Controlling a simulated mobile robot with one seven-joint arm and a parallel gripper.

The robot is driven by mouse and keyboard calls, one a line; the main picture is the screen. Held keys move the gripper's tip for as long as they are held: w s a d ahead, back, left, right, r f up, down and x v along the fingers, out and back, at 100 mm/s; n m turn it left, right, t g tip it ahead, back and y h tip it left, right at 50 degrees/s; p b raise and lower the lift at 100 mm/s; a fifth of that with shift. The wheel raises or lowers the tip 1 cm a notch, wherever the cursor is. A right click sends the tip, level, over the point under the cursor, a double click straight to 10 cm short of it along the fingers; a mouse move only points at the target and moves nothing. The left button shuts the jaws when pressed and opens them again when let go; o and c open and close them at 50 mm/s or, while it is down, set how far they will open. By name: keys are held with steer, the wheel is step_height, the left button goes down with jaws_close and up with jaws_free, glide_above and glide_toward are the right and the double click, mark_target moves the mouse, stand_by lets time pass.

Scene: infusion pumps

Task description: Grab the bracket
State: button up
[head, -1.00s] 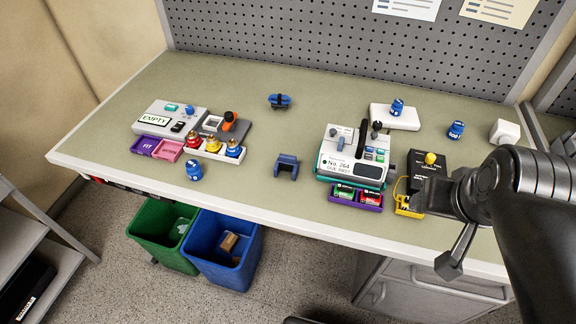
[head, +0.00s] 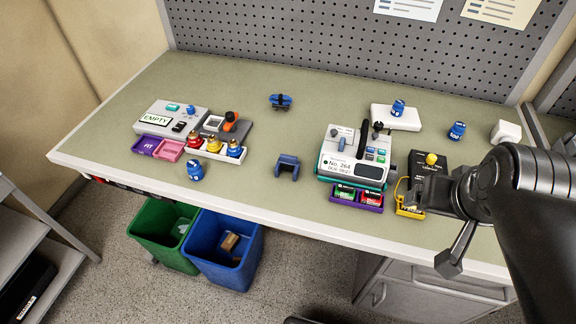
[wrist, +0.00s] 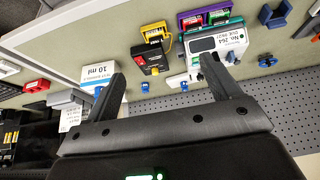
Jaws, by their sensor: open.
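The bracket, a dark blue U-shaped piece (head: 287,166), lies on the table near the front edge, left of the white pump labelled No. 264 (head: 346,166). It also shows at the upper right of the wrist view (wrist: 274,15). My gripper (head: 442,230) is at the right of the head view, well to the right of the bracket and apart from it. In the wrist view my gripper (wrist: 162,72) is open, its two dark fingers spread with nothing between them.
A purple tray (head: 357,207) with batteries and a black box with a yellow knob (head: 428,172) stand between my gripper and the bracket. A blue knob (head: 195,171) and grey panel (head: 160,119) lie left. Green (head: 150,240) and blue bins (head: 220,275) stand below the front edge.

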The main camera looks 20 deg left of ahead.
steer(key=w+a, duration=0.6)
steer(key=w, duration=0.1)
steer(key=g, duration=0.1)
glide_toward(288, 157)
steer(key=f, duration=0.1)
steer(key=x, duration=0.4)
steer(key=shift+w+d+f, duration=0.2)
steer(key=shift+d+f, duration=0.05)
steer(key=shift+f, duration=0.1)
steer(key=shift+a+x, duration=0.15)
steer(key=shift+x, duration=1.4)
steer(key=shift+a+x, duration=0.1)
steer(key=shift+x, duration=1.45)
steer(key=shift+w+r, duration=0.1)
steer(key=shift+w, duration=0.05)
steer(key=shift+c, duration=0.2)
steer(key=c, duration=1.1)
